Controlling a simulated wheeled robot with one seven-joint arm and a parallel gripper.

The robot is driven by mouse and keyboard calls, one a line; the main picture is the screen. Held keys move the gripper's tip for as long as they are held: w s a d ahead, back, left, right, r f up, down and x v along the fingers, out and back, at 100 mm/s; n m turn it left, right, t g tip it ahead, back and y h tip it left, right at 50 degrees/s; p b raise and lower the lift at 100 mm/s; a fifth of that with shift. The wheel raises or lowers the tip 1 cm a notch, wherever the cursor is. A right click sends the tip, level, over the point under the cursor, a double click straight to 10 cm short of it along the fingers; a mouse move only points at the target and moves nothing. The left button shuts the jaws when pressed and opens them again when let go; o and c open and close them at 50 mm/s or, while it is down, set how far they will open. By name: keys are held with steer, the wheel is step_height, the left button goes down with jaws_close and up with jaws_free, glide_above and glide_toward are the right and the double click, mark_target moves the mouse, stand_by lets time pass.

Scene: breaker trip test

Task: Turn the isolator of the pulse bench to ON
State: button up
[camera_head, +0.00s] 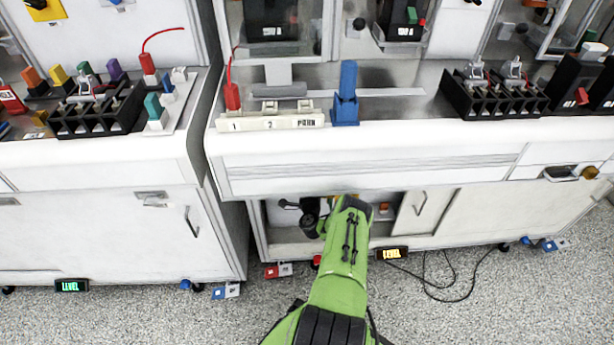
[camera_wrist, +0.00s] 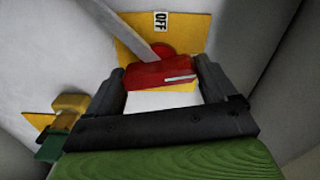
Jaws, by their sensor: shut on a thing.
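The isolator has a red handle (camera_wrist: 160,74) on a yellow plate (camera_wrist: 130,35) in the wrist view. A white label reading OFF (camera_wrist: 161,21) sits above the handle. The handle lies roughly crosswise in the picture, with a pale mark on its right part. My gripper (camera_wrist: 162,78) has one black finger on each side of the handle and is shut on it. In the head view my green arm reaches into the open lower bay (camera_head: 284,235) of the middle bench. The handle is hidden there, and my fingertips cannot be made out.
A yellow and green fitting (camera_wrist: 66,112) stands left of my gripper in the wrist view. Grey walls close in on both sides. In the head view a bench door (camera_head: 420,208) is right of my arm, and a black cable (camera_head: 445,285) lies on the floor.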

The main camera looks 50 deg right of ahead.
steer(key=shift+a+f+m, duration=0.1)
steer(key=shift+f+m, duration=0.05)
steer(key=shift+m, duration=0.95)
steer(key=o, duration=0.8)
steer(key=shift+o, duration=0.2)
steer(key=p+v, duration=0.9)
steer(key=v, duration=0.6)
steer(key=shift+s+a+p, duration=0.25)
steer(key=shift+s+p, duration=0.05)
steer(key=shift+p, duration=0.1)
